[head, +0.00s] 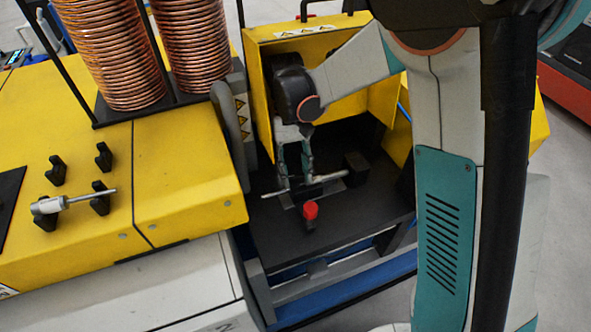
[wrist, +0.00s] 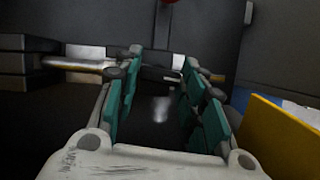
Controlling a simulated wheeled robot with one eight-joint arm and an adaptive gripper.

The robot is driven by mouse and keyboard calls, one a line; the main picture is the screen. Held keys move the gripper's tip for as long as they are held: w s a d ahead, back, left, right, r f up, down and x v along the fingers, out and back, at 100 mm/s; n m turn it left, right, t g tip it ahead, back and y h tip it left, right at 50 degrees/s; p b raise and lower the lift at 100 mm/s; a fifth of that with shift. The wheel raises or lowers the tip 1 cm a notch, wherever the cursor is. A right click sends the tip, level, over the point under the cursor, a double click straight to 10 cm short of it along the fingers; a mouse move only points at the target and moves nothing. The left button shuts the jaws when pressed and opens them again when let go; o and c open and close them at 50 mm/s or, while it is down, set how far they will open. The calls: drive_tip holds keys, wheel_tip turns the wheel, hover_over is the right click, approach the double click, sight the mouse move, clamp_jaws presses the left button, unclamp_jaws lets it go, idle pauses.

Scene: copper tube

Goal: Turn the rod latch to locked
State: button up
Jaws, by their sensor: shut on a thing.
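The rod latch (head: 329,178) is a thin silver rod lying across a dark mount inside the open yellow-framed bay in the head view. My gripper (head: 294,186) reaches down onto it, with its two fingers at the rod. In the wrist view, my gripper (wrist: 164,58) has a finger on each side of the rod's middle, and the rod (wrist: 85,64) extends left past the fingers. The fingers are apart by the width of what they hold. A red knob (head: 311,210) stands just in front of the rod. The exact contact is partly hidden by the fingers.
A similar silver tool (head: 75,201) rests on black holders on the yellow bench at left. Copper coils (head: 115,60) stand behind it. Yellow walls (head: 335,45) and a grey post (head: 232,120) bound the bay. A dark block (head: 356,167) sits right of the rod.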

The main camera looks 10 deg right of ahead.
drive_tip(key=o, duration=1.1)
